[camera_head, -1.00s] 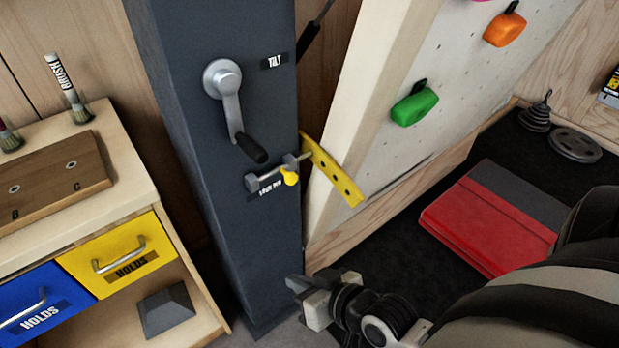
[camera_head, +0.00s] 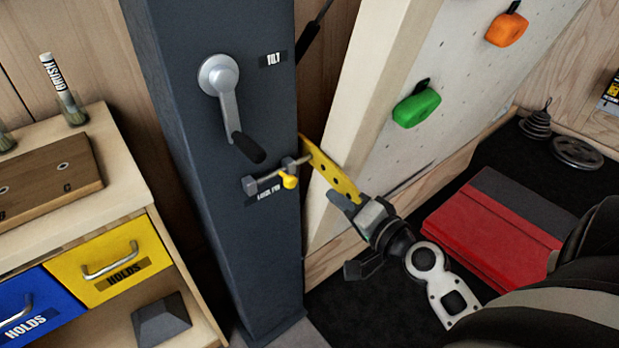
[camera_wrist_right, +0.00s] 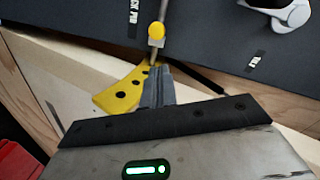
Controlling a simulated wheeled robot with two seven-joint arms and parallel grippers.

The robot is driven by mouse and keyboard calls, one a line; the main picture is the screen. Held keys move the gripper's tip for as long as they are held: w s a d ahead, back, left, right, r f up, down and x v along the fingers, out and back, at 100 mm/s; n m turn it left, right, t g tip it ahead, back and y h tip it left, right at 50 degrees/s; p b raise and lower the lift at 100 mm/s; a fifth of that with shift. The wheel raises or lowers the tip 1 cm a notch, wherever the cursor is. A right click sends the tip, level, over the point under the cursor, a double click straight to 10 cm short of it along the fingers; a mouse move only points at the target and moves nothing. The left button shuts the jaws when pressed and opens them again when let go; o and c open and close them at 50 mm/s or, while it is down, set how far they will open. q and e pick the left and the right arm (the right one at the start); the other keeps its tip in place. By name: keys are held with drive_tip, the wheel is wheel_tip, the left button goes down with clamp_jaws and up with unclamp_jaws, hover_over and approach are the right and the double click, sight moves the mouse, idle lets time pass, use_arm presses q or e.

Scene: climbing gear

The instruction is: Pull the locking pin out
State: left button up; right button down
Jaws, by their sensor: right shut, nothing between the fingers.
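The locking pin (camera_head: 268,180) is a thin metal rod with a yellow knob (camera_head: 289,181), lying across grey brackets on the dark post (camera_head: 225,220). Its right end meets a yellow plate with holes (camera_head: 335,173) on the climbing board's edge. In the right wrist view the pin (camera_wrist_right: 153,55) and yellow knob (camera_wrist_right: 157,30) show just beyond my fingertips, with the yellow plate (camera_wrist_right: 118,94) beside them. My right gripper (camera_head: 338,199) is shut and empty, below the plate and to the right of the knob. It also shows in the wrist view (camera_wrist_right: 156,72). My left gripper is not in view.
A crank handle (camera_head: 231,105) hangs on the post above the pin. A wooden cabinet (camera_head: 140,190) with yellow and blue drawers stands left. A red and grey mat (camera_head: 485,235) lies on the floor at right. The climbing board (camera_head: 455,85) slopes behind my gripper.

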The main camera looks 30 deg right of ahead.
use_arm(q)
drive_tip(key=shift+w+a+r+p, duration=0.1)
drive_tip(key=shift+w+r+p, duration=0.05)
drive_tip(key=shift+p, duration=0.5)
use_arm(e)
drive_tip(key=w+f, duration=0.1)
drive_tip(key=w, duration=0.8)
drive_tip(key=shift+a, duration=0.4)
drive_tip(key=shift+s+a, duration=0.1)
use_arm(q)
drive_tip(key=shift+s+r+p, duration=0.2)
drive_tip(key=shift+p, duration=0.4)
use_arm(e)
drive_tip(key=a, duration=0.4)
drive_tip(key=shift+s+a, duration=0.2)
drive_tip(key=shift+a, duration=0.05)
